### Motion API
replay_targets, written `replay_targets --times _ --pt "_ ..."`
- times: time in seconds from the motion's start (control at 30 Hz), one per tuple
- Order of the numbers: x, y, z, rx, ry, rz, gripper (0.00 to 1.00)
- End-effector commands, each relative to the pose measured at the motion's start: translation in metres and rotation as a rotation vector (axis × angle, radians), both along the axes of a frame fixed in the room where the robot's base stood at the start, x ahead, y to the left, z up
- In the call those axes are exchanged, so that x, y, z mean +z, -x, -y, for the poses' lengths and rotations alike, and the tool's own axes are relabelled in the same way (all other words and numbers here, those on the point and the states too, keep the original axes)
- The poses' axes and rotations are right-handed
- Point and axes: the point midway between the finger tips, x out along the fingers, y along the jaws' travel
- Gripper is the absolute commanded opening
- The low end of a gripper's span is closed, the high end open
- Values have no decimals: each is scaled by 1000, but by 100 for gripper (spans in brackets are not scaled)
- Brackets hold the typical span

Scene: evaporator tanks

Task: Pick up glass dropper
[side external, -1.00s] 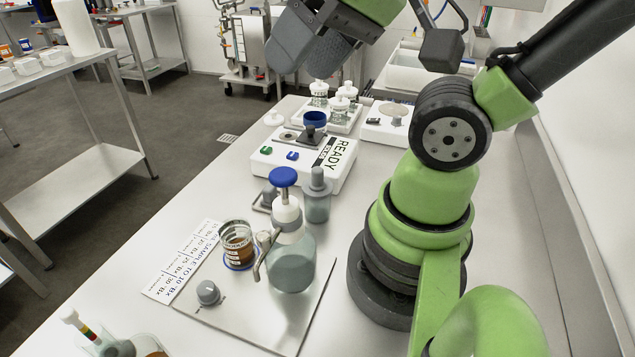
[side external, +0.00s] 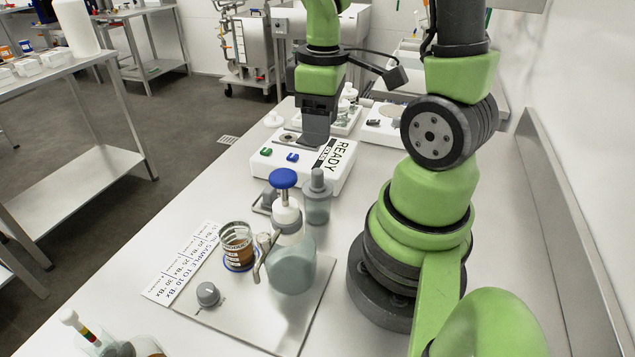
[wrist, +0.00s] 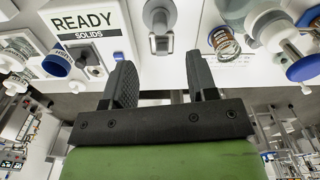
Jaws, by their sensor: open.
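I cannot clearly pick out a glass dropper in either view. A slim grey-topped bottle (side external: 317,198) stands right of the blue-topped bottle (side external: 290,262); whether a dropper is part of it I cannot tell. My gripper (side external: 316,138) points down over the READY box, apart from the bottles. In the wrist view my gripper (wrist: 160,65) is open, with nothing between its fingers.
The white READY box (side external: 335,165) lies below my gripper and also shows in the wrist view (wrist: 88,22). A beaker of brown liquid (side external: 238,250) and a grey knob (side external: 208,293) stand on the steel plate. A banded rod (side external: 75,325) leans at lower left.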

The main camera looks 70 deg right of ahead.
Motion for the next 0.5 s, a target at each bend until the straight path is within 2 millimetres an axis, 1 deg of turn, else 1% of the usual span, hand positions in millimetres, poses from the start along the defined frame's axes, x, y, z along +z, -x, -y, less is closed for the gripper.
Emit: replay_targets --times 0.17,0.4,0.5 --pt "-16 2 4 25 -10 -29 53" --pt "-46 2 3 25 -10 -29 53" --pt "-52 2 3 24 -8 -25 53"
